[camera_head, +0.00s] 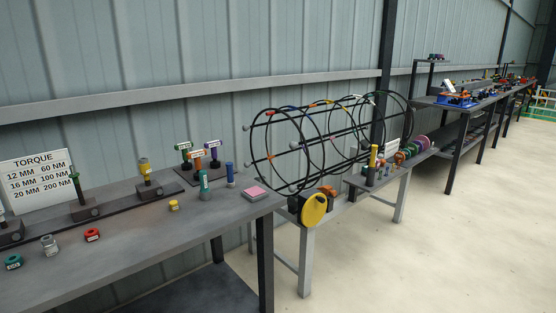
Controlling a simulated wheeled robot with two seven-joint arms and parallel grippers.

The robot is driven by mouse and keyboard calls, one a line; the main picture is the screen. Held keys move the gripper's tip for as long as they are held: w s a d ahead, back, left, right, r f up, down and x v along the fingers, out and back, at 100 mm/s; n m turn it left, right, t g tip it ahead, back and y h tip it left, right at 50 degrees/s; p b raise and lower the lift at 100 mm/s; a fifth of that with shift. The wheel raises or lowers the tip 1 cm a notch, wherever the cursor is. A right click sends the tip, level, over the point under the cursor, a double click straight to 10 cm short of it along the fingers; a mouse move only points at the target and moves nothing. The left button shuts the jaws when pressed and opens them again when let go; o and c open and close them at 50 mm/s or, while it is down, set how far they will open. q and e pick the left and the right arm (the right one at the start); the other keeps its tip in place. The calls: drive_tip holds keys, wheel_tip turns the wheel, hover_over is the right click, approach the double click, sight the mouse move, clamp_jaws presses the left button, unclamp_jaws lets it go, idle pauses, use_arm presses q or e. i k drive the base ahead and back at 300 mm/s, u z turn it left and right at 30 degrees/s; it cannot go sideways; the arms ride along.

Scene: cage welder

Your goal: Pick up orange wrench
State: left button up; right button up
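What looks like the orange wrench (198,155) stands upright in a dark holder (186,177) near the back of the left workbench. It has a T-shaped top with a pale label. A wrench with a green top (184,146) is on its left, and a purple one (214,154) is on its right. A teal upright piece (204,186) stands in front of it and hides part of its lower shaft. Neither of my grippers is in view.
The workbench (140,253) also holds a blue upright piece (230,174), a pink block (255,193), a yellow part (174,205), a red ring (92,234) and a torque sign (36,181). A wire cage (268,156) stands to the right. The floor (430,255) at right is clear.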

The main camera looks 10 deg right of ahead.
sight(196, 155)
drive_tip(key=z, duration=1.45)
drive_tip(key=i, duration=2.45)
drive_tip(key=u, duration=2)
